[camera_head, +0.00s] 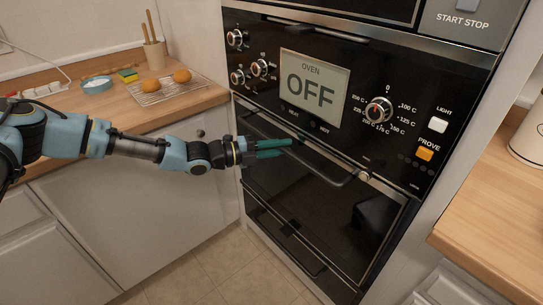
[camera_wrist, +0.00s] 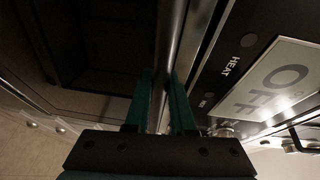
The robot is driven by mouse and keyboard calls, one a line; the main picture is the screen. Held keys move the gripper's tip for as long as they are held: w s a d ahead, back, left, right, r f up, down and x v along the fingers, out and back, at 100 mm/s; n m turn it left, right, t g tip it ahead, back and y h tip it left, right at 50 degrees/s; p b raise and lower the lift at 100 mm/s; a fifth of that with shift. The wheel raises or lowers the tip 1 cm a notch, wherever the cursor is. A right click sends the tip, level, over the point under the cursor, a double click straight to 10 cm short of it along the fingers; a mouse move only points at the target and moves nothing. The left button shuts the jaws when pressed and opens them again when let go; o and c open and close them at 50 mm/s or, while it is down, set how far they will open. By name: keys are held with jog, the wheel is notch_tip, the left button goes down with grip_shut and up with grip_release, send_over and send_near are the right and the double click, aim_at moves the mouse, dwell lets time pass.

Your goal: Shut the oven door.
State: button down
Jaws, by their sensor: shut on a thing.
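The black glass oven door (camera_head: 330,215) is in the middle of the wall unit in the head view, below the control panel. It looks upright and shut or nearly shut; I cannot tell whether a small gap is left at its top. Its bar handle (camera_head: 325,172) runs along the top of the door. My gripper (camera_head: 283,148) reaches in from the left, its green fingers at the left part of the handle. In the wrist view the fingers (camera_wrist: 165,105) are on either side of the metal handle bar (camera_wrist: 171,50) and shut on it.
The control panel (camera_head: 350,85) with knobs and an OFF display is just above the handle. A second handle (camera_head: 285,240) is lower down. A wooden counter (camera_head: 110,110) with a wire rack (camera_head: 165,90) stands left; another counter (camera_head: 500,190) stands right. Tiled floor lies below.

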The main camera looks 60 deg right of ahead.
jog(key=shift+d, duration=0.25)
jog(key=c, duration=0.8)
grip_release()
jog(key=shift+d, duration=0.1)
jog(key=shift+o, duration=0.2)
jog(key=f+b+v, duration=0.1)
jog(key=b+v, duration=0.2)
jog(key=v, duration=0.7)
jog(key=shift+w+a+r, duration=0.2)
jog(key=shift+a+r, duration=0.15)
jog(key=shift+r, duration=0.2)
